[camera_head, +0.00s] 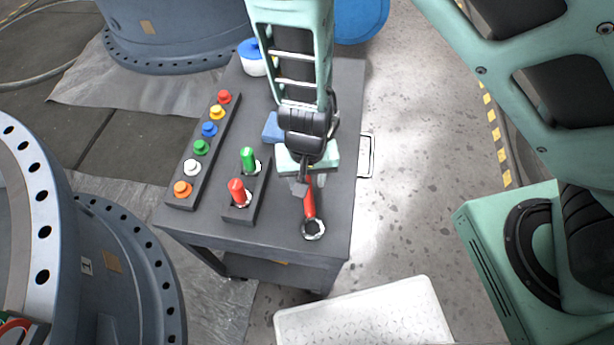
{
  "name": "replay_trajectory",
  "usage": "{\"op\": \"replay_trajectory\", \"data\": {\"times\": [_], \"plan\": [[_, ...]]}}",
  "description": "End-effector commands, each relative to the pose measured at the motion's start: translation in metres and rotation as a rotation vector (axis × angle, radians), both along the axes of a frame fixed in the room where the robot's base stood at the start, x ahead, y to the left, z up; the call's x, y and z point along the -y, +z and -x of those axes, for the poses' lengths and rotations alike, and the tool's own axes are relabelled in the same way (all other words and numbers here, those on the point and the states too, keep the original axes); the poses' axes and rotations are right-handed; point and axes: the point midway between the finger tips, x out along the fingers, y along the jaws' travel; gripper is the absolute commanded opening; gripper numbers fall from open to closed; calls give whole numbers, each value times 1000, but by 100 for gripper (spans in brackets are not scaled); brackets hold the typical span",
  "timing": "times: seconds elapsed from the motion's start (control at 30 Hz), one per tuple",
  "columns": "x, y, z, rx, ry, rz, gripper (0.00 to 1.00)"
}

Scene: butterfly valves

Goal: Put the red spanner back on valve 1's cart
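The red spanner (310,204), with a metal ring end toward the front, is over the front right part of a dark grey cart top (275,236). I cannot tell whether it rests on the top or is just above it. My gripper (303,184) points down at the handle's far end and covers it. The fingers are mostly hidden behind the wrist, so their grip on the handle is unclear. No label shows which valve this cart belongs to.
A rack of several coloured knobs (205,140) lies along the cart's left side. A holder (240,212) carries a green-handled and a red-handled tool. A blue block (272,128) and a blue-lidded tub (252,62) are farther back. Large flanged pipes stand left; a white crate (365,318) is in front.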

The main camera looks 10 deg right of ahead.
Motion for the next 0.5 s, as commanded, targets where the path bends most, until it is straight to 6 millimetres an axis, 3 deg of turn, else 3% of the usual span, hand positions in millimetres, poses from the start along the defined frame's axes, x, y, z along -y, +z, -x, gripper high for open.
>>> {"op": "replay_trajectory", "data": {"times": [0.27, 0.5], "plan": [[0, 2, 0, 0, 1, 0, 43], [-1, 40, 0, 3, 2, -2, 43]]}}
